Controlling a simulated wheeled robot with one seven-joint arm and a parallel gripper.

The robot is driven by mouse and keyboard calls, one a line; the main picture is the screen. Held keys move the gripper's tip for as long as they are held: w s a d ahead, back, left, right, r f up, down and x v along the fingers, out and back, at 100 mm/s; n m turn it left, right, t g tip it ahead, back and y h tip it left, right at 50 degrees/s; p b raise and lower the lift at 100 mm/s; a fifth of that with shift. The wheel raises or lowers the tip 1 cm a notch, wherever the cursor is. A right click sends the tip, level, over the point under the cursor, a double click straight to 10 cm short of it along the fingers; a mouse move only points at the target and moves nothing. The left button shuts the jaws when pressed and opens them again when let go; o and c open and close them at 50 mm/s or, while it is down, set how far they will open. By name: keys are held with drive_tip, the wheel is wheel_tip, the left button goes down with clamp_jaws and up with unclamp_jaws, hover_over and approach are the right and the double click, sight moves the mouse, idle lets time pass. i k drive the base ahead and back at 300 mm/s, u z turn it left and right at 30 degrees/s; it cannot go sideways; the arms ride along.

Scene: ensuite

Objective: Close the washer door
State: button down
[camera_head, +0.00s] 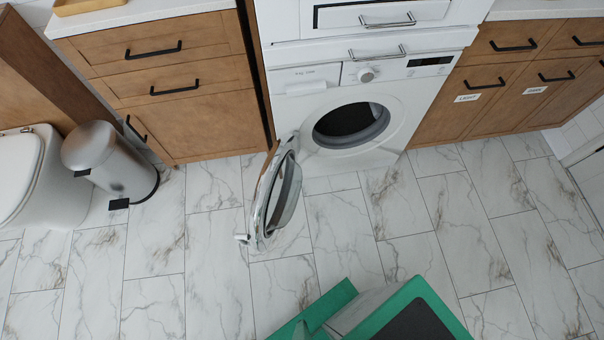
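The white washer (398,95) stands between wooden cabinets at the top middle. Its round door (265,202) hangs open on the left side of the dark drum opening (350,123), swung out toward me and seen nearly edge-on. A small handle or latch (241,238) shows at the door's free edge. Green and white parts with a dark panel at the bottom edge are mine. They are apart from the door in the picture, with tiled floor between. I cannot make out my gripper's fingers.
A silver pedal bin (112,160) and a white toilet (30,180) stand at the left. Wooden cabinets flank the washer, left (165,75) and right (520,80). The marble-tiled floor (430,215) is clear in front of the washer and to the right.

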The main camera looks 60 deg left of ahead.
sight(288, 147)
drive_tip(key=z, duration=0.5)
drive_tip(key=k, duration=1.75)
drive_tip(key=u, duration=1.6)
drive_tip(key=i, duration=1)
drive_tip(key=u, duration=0.1)
